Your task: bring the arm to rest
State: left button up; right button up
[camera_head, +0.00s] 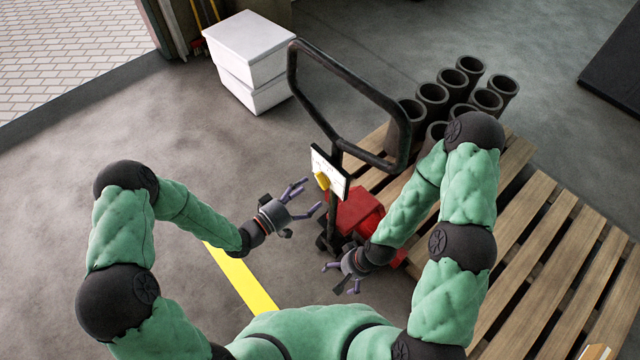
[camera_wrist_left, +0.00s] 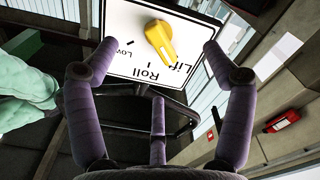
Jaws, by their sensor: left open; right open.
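My left gripper (camera_head: 305,199) is open and empty, just left of the pallet truck's control plate (camera_head: 327,163). In the left wrist view the spread fingers of my left gripper (camera_wrist_left: 157,70) frame the white plate (camera_wrist_left: 115,52), apart from it as far as I can tell. The plate carries a yellow lever (camera_wrist_left: 160,42) and the words "Low", "Roll" and "Lift". The yellow lever also shows in the head view (camera_head: 322,180). My right gripper (camera_head: 341,279) is open and empty, lower down beside the red truck body.
The pallet truck has a black loop handle (camera_head: 345,84) and a red body (camera_head: 357,214). A wooden pallet (camera_head: 545,250) carries several dark cylinders (camera_head: 432,95). White boxes (camera_head: 248,50) stand at the back. A yellow line (camera_head: 240,278) crosses the floor; the floor at left is clear.

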pick_arm(q)
jog(key=shift+v, duration=1.25)
jog(key=s+a+f+n+g+y, duration=0.2)
jog(key=a+f+g+y, duration=0.15)
jog(key=f+y, duration=0.6)
jog(key=s+a+f+n+g, duration=0.1)
jog(key=s+a+f+g, duration=0.1)
jog(key=s, duration=0.5)
jog(key=s+a+f+n+g+y, duration=0.1)
jog(key=s+a+f+g, duration=0.1)
jog(key=s+f+g, duration=0.2)
jog(key=s+f, duration=0.2)
jog(key=s, duration=0.2)
jog(key=shift+a+f+g, duration=0.2)
jog(key=shift+a+g, duration=0.05)
jog(key=shift+g, duration=0.1)
